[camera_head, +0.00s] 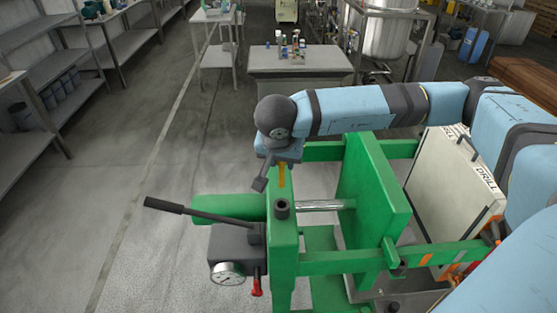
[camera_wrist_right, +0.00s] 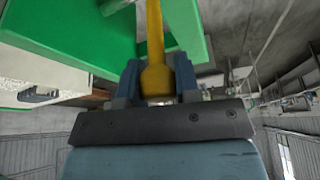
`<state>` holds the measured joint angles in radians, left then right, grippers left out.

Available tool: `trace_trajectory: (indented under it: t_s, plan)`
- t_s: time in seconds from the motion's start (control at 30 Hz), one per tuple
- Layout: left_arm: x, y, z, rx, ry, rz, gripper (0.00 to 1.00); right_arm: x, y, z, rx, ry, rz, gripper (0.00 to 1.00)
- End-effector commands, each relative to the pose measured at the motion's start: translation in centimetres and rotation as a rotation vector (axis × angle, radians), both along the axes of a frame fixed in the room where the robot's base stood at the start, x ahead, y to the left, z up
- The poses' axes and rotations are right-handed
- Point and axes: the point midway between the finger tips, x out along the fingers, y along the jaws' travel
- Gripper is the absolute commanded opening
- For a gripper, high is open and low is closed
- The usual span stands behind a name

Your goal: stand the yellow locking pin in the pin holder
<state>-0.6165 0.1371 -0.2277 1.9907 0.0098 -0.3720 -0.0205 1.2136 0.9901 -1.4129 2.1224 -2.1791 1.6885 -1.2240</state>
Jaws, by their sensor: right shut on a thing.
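The yellow locking pin (camera_head: 281,176) hangs roughly upright from my right gripper (camera_head: 274,165) in the head view. In the right wrist view, my right gripper (camera_wrist_right: 157,84) is shut on the thicker end of the pin (camera_wrist_right: 155,40), and the thin shaft points away from it. A dark, round, hollow collar (camera_head: 282,208) on top of the green front post looks like the pin holder. The pin's lower end shows above and behind the collar in the picture; I cannot tell the exact gap. My left gripper is not in view.
The green press frame (camera_head: 372,200) stands around the collar. A dark pump lever (camera_head: 195,213) reaches left, above a pressure gauge (camera_head: 227,273) and a red handle (camera_head: 257,284). A white panel (camera_head: 450,185) leans at right. The floor at left is clear.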

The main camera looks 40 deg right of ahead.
Motion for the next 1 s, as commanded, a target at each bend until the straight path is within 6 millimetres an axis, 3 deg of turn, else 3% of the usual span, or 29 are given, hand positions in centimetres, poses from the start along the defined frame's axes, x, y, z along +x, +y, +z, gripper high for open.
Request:
trace_trajectory:
  t_s: [1.0]
  plan:
    - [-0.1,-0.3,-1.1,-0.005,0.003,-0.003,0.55,0.0,-0.1,-3.2,0.0,0.0,0.004,0.07]
